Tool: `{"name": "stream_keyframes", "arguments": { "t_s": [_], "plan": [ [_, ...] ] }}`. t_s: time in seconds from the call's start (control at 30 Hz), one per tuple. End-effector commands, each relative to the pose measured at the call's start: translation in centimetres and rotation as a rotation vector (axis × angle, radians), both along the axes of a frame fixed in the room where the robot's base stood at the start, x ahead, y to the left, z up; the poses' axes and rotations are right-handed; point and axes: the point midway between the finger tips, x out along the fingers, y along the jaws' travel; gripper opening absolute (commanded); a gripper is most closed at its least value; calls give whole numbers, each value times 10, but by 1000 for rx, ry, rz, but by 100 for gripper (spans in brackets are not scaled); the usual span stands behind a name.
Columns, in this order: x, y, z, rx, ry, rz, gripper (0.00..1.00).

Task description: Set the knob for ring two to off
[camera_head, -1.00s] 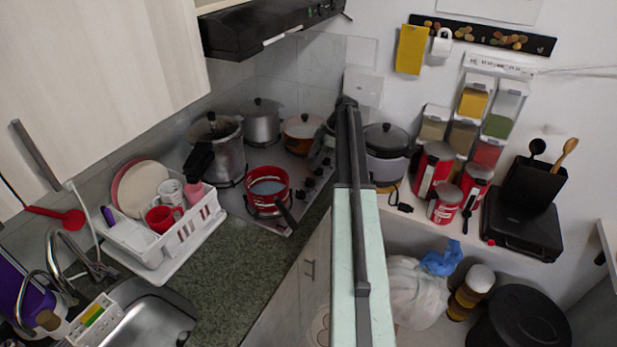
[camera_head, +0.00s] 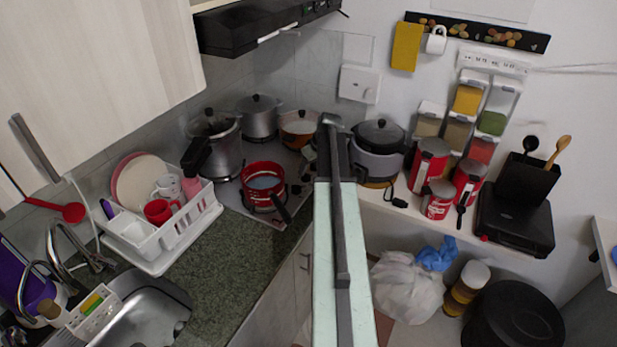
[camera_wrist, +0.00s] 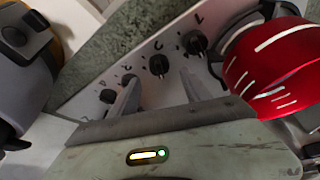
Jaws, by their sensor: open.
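Several dark stove knobs sit in a row on a light grey panel (camera_wrist: 135,62) in the wrist view. The upper right knob (camera_wrist: 195,42) lies near the red pot, a middle knob (camera_wrist: 158,65) lies just ahead of the gap between my fingers, and a lower left knob (camera_wrist: 107,96) is beside the left finger. Another knob is partly hidden behind that finger. Marks stand by the knobs, but I cannot read which is ring two. My gripper (camera_wrist: 160,90) is open and empty, its fingers apart over the panel. In the head view my arm hides the knobs.
A red pot (camera_head: 262,182) with a dark handle stands on the stove, close to my right finger in the wrist view. A grey cooker (camera_head: 377,165) stands right of my arm. A white dish rack (camera_head: 165,243) stands on the green counter (camera_head: 222,270).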

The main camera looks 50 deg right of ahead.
Motion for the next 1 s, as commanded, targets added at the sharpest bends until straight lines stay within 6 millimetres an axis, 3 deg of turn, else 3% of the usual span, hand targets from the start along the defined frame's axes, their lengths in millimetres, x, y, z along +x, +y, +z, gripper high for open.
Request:
{"name": "stream_keyframes", "arguments": {
  "t_s": [0.03, 0.2, 0.53, 0.57, 0.7, 0.77, 1.0],
  "plan": [
    [4, -2, -18, 0, 0, 0, 56],
    [14, -4, -44, -1, 0, -1, 56],
    [18, -4, -47, 0, 0, -2, 56],
    [18, -4, -47, 0, 0, -2, 53],
    [17, -4, -47, 0, 0, -3, 14],
    [17, -4, -47, 0, 0, -3, 0],
    [18, -8, -47, 2, 1, 125, 0]
  ]
}}
